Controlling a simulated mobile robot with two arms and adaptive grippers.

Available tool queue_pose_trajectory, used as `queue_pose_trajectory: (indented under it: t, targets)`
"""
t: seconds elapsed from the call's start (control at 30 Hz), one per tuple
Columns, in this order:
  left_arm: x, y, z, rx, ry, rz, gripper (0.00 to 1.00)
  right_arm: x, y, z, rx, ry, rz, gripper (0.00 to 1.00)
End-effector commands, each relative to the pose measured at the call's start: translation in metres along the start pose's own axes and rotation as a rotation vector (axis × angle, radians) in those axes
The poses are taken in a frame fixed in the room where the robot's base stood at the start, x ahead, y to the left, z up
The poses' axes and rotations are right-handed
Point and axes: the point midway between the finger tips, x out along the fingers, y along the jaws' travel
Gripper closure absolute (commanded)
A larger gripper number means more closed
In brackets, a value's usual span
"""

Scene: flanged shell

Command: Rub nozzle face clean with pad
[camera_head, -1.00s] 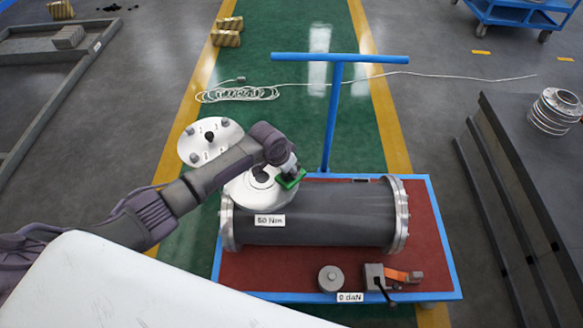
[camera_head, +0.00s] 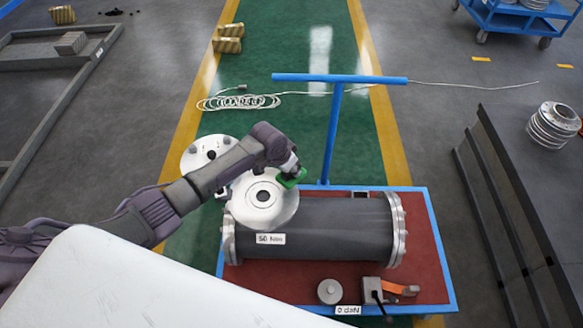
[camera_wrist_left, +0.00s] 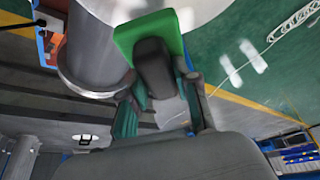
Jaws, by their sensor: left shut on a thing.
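The nozzle face is a round pale flange (camera_head: 250,212) with a dark centre hole, on top of the dark grey shell (camera_head: 330,228) near its left end. The green pad (camera_head: 291,179) is held by my left gripper (camera_head: 287,168) at the upper right rim of the nozzle face. I cannot tell if the pad touches the face. In the left wrist view the green pad (camera_wrist_left: 132,38) shows between the fingers of my left gripper (camera_wrist_left: 160,85), which is shut on it. My right gripper is not in view.
The shell lies on a red cart (camera_head: 430,262) with a blue frame and a blue T-handle (camera_head: 337,115). A round weight (camera_head: 330,291) and a small clamp-like device (camera_head: 377,288) sit at the cart's front. A white disc (camera_head: 200,152) lies behind my arm. Dark stacked plates (camera_head: 505,200) stand right.

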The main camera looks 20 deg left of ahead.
Motion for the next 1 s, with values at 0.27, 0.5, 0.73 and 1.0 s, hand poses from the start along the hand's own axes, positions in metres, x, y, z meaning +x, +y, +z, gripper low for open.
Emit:
queue_pose_trajectory:
  t: [0.27,0.5,0.73,1.0]
  targets:
    - [-0.026,-0.002,-0.011,-0.003,0.001,-0.001,0.97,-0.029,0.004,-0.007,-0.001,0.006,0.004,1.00]
    - [-0.028,-0.003,-0.012,-0.004,0.001,-0.002,0.97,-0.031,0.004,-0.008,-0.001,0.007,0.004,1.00]
    - [-0.028,-0.002,-0.012,-0.004,0.001,-0.001,0.97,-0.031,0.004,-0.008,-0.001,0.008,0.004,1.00]
    - [-0.034,-0.002,-0.016,-0.011,0.004,-0.005,0.97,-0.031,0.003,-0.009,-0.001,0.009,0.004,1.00]
